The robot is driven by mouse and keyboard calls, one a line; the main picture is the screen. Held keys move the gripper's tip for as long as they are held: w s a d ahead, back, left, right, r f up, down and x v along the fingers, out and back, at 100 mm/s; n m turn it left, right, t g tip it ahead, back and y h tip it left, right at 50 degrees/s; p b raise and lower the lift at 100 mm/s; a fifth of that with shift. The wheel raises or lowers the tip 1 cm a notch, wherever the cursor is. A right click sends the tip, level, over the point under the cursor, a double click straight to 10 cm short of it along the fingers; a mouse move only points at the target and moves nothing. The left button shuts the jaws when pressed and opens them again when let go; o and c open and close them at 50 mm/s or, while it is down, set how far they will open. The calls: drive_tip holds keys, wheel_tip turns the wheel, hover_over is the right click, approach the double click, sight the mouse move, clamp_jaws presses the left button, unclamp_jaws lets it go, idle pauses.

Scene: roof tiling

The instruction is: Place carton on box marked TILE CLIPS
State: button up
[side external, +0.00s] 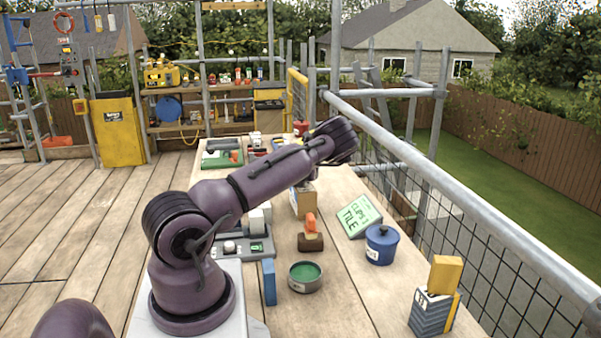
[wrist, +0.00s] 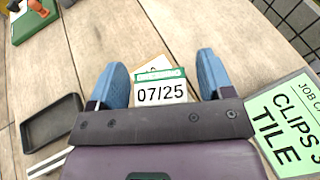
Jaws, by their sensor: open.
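My gripper (wrist: 162,64) is open in the wrist view, its two blue fingers apart. Between and below them is a white label reading 07/25 (wrist: 160,92) with a green edge; I cannot tell whether it belongs to the carton. In the side view a tan cardboard box (side external: 304,202) stands on the bench below my forearm, partly hidden. My fingers are not clear there. A green card with "CLIPS 3" and "TILE" (side external: 357,217) lies tilted on the bench; it also shows in the wrist view (wrist: 285,127). No box plainly marked TILE CLIPS is readable.
A blue lidded pot (side external: 381,246), a green-filled tin (side external: 305,276) and an orange-handled brush (side external: 311,237) stand on the bench. A dark box with a yellow block (side external: 437,296) is at front right. A dark tray (wrist: 52,120) lies left in the wrist view.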

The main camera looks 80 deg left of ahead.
drive_tip(key=v, duration=1.2)
drive_tip(key=w+d+r+n+h, duration=0.3)
drive_tip(key=d+n, duration=0.3)
drive_tip(key=d, duration=0.2)
drive_tip(key=w+d+r+n+h, duration=0.25)
drive_tip(key=d+n, duration=0.25)
drive_tip(key=d, duration=0.3)
drive_tip(key=w+d+r+n+h, duration=0.25)
drive_tip(key=d+n, duration=0.35)
drive_tip(key=d, duration=0.3)
drive_tip(key=s+d+r+n+h, duration=0.2)
drive_tip(key=s+d+r, duration=0.3)
drive_tip(key=d, duration=0.4)
drive_tip(key=s+d+r+n+h, duration=0.2)
drive_tip(key=s+d+r, duration=0.4)
drive_tip(key=d, duration=0.3)
drive_tip(key=shift+s+d+n+h, duration=0.25)
drive_tip(key=shift+s+n+h, duration=0.05)
drive_tip(key=shift+s+n, duration=0.4)
